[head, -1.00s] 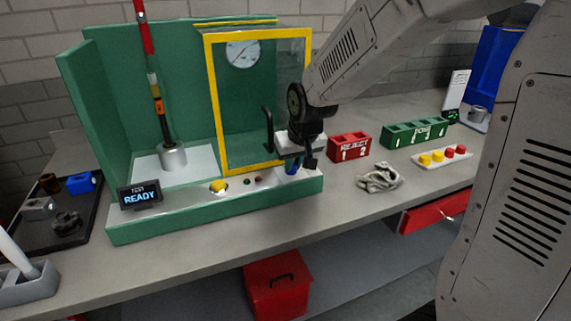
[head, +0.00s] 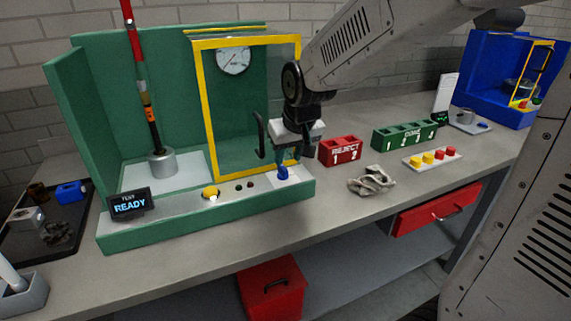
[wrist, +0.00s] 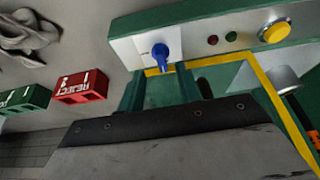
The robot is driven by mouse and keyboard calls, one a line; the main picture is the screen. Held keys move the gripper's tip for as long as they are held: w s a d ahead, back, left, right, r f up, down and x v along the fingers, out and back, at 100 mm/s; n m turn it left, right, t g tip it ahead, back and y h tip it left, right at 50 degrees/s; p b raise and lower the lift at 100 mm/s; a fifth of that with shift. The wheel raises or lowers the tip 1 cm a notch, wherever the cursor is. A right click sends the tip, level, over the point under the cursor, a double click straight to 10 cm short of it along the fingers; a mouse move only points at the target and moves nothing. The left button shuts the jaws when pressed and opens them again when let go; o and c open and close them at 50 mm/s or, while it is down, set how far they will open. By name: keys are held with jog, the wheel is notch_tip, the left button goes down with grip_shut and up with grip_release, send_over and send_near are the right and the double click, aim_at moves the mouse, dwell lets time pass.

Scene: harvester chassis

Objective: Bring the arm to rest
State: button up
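My arm reaches in from the upper right of the head view. My gripper (head: 297,155) hangs over the right front of the green test station (head: 205,207), in front of the yellow-framed clear door (head: 212,110). Its fingers look apart, with nothing seen between them. A small blue piece (head: 283,174) stands on the pale plate at the station's right end, below and apart from the gripper. In the wrist view the blue piece (wrist: 160,54) stands clear ahead of the gripper.
Red REJECT bins (head: 340,152), green DONE bins (head: 403,136), a crumpled grey cloth (head: 371,182) and a tray of red and yellow pieces (head: 432,159) lie right. A READY display (head: 129,205) is on the station. A red drawer (head: 437,210) stands partly out.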

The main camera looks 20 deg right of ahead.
jog(key=shift+v, duration=1.2)
jog(key=shift+s, duration=0.1)
jog(key=s+r+g, duration=0.2)
jog(key=s+g, duration=0.1)
jog(key=s, duration=2.3)
jog(key=shift+d, duration=0.45)
jog(key=shift+s, duration=0.1)
